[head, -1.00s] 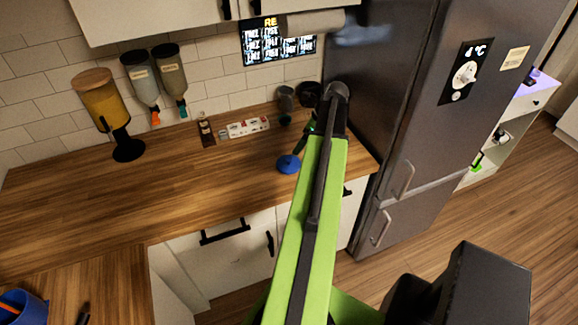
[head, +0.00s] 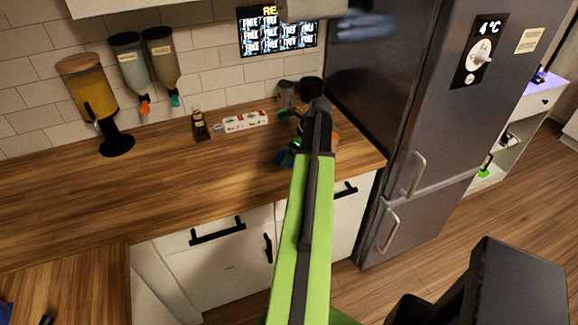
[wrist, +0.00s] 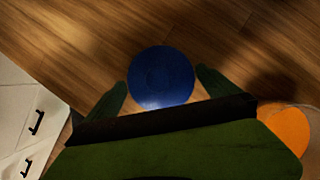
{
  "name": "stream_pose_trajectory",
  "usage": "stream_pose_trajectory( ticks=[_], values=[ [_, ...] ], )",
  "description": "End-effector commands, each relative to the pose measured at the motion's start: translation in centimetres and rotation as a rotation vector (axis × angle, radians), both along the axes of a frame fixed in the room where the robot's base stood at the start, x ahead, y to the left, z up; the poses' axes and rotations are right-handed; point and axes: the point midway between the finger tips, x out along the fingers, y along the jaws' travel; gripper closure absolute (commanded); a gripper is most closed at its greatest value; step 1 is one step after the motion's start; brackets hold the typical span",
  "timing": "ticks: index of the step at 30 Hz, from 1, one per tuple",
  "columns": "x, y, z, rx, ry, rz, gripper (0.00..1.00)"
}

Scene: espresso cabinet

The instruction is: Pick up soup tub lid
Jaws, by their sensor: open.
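The blue round lid (wrist: 161,77) lies on the wooden counter. In the head view it is a small blue patch (head: 283,158), partly hidden by my gripper. My gripper (wrist: 160,84) is open, with one dark green finger on each side of the lid in the wrist view. The fingers look apart from the lid's rim, and I cannot tell how far above the counter they are. In the head view my gripper (head: 292,148) is small and partly covered by my arm.
An orange round thing (wrist: 286,128) sits to the right of my gripper. A power strip (head: 245,121), a small brown bottle (head: 200,126) and a grey cup (head: 286,95) stand along the wall. The fridge (head: 400,110) is close on the right. The counter's left part is clear.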

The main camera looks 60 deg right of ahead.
Motion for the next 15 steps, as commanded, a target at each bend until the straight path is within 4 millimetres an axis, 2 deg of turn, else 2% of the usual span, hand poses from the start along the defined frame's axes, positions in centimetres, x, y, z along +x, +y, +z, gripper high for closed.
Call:
stream_pose_trajectory(
  ticks=[1,8,15],
  values=[
    [0.24,0.02,-0.99,0.0,0.0,0.001,0.0],
    [0.26,0.03,-0.58,0.0,0.0,-0.001,0.01],
    [0.22,0.01,-0.58,0.001,0.0,-0.002,0.33]
  ],
)
